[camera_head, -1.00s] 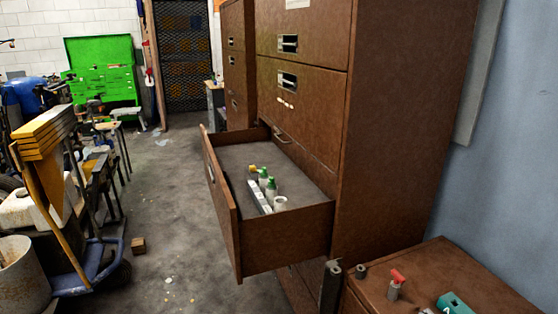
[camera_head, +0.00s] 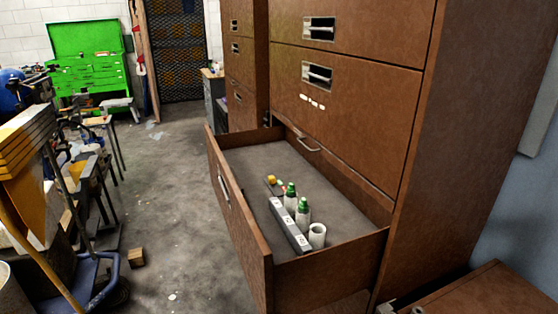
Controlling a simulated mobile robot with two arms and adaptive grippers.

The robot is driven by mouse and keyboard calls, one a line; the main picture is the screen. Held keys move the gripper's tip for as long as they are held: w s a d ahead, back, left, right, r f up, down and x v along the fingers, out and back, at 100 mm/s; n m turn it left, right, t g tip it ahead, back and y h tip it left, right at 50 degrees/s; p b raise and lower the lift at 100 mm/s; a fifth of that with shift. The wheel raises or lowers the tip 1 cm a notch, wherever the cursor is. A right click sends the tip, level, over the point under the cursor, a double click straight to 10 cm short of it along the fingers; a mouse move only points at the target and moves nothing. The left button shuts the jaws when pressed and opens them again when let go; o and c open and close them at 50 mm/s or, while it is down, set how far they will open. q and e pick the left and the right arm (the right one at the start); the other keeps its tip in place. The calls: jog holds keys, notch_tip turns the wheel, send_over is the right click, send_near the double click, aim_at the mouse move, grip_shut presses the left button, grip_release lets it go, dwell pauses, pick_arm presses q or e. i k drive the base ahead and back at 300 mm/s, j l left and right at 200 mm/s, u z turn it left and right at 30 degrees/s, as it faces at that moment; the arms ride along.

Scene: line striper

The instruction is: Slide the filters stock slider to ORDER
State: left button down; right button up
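A brown filing cabinet (camera_head: 345,110) stands at the right, with one drawer (camera_head: 262,165) pulled out. Inside the drawer lies a long grey bar (camera_head: 288,225) with small light labels on its faces, which may be a stock slider. Its lettering is too small to read. Next to it stand two white bottles with green caps (camera_head: 290,198) (camera_head: 303,212) and a white cylinder (camera_head: 317,236). A small yellow item (camera_head: 271,180) lies behind them. A row of small pale pieces (camera_head: 312,101) is on the closed drawer front above. Neither gripper is in view.
A low brown cabinet (camera_head: 490,290) is at the lower right. A yellow and blue cart (camera_head: 90,285) and benches stand at the left. A small wooden block (camera_head: 136,257) lies on the floor. The grey floor (camera_head: 185,210) between cart and drawer is mostly clear.

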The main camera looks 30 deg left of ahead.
aim_at(271, 179)
jog(key=i+j, duration=0.15)
jog(key=j, duration=0.25)
jog(key=i+j, duration=0.15)
jog(key=j, duration=0.25)
jog(key=i+j+z, duration=0.1)
jog(key=j, duration=0.25)
jog(key=i+j, duration=0.2)
jog(key=j, duration=0.2)
jog(key=i+j, duration=0.15)
jog(key=j, duration=0.25)
jog(key=i+j+z, duration=0.1)
jog(key=j, duration=0.3)
jog(key=i+j, duration=0.15)
jog(key=j, duration=0.3)
jog(key=i+j, duration=0.15)
jog(key=j, duration=0.25)
jog(key=z, duration=0.05)
